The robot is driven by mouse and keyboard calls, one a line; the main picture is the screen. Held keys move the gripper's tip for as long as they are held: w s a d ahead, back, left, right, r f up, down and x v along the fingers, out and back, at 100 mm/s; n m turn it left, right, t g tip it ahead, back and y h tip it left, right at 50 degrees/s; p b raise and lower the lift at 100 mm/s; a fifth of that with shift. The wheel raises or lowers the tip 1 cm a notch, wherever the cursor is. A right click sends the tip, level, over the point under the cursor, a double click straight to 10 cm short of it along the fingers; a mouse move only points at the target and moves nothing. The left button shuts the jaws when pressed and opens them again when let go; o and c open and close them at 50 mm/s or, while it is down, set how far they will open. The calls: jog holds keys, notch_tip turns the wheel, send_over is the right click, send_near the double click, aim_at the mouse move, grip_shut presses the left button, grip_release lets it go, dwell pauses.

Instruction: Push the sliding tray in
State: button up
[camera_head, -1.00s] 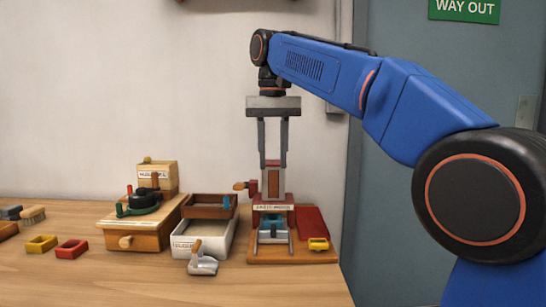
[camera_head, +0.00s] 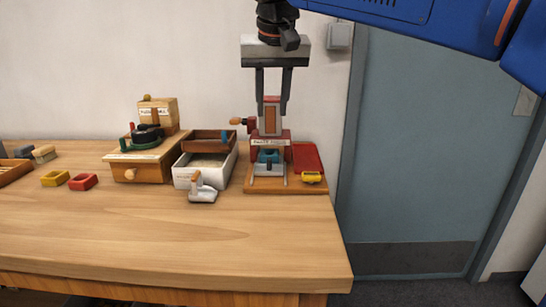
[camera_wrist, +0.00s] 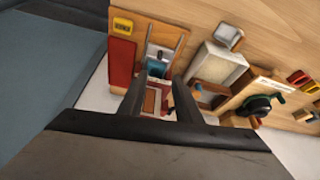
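The red machine (camera_head: 271,141) stands on a wooden base at the right end of the table, with a label on its front. The sliding tray seems to be the grey piece (camera_head: 270,168) with a teal block (camera_head: 268,156), lying between two rails at the machine's front. It shows in the wrist view beyond the fingers, with the teal block (camera_wrist: 156,68) at its near end. How far in it sits is hard to tell. My gripper (camera_head: 273,110) is above the machine, fingers pointing down, apart and empty, around the top of its upright tower. The fingers also show in the wrist view (camera_wrist: 160,88).
A red sloping panel (camera_head: 307,158) and a yellow block (camera_head: 311,177) sit at the base's right. To the left are a white bin (camera_head: 188,173), a grey scoop (camera_head: 203,193) and a wooden crank box (camera_head: 138,170). The table front (camera_head: 200,235) is clear.

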aim_at(269, 159)
jog(key=x, duration=1.7)
jog(key=shift+f, duration=0.2)
grip_shut()
